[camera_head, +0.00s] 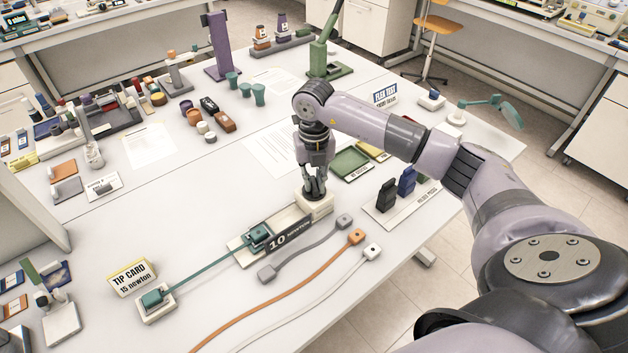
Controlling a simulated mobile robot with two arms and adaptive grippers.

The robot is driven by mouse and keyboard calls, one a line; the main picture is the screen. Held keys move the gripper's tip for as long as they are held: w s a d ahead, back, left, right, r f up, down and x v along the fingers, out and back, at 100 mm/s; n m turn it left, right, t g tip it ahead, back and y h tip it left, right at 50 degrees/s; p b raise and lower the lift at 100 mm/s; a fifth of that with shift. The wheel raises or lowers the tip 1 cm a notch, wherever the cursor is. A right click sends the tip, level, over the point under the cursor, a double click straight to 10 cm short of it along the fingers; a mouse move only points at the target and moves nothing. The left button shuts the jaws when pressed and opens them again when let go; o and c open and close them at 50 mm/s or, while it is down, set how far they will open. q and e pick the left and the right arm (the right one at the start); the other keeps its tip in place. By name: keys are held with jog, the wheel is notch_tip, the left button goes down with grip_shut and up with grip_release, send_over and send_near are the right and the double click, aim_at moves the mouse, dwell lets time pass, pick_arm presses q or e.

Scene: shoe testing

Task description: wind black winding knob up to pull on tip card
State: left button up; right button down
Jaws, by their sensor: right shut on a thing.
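My right gripper (315,192) reaches down from above onto the cream block (322,205) at the right end of a pull rig. It is shut on the black winding knob, which is mostly hidden between the dark fingers. A black plate reading "10 newton" (290,235) fronts the rig. A teal clamp (258,236) sits left of it. A thin teal strap (210,266) runs straight from that clamp to another teal clamp (153,298) on a pale base. The tip card (131,278), reading "TIP CARD 15 newton", stands behind that base. My left gripper is out of view.
Small cups and samples fill the table's back left.

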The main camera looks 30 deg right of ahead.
aim_at(314, 183)
jog(key=c, duration=1.6)
grip_release()
notch_tip(314, 183, up, 12)
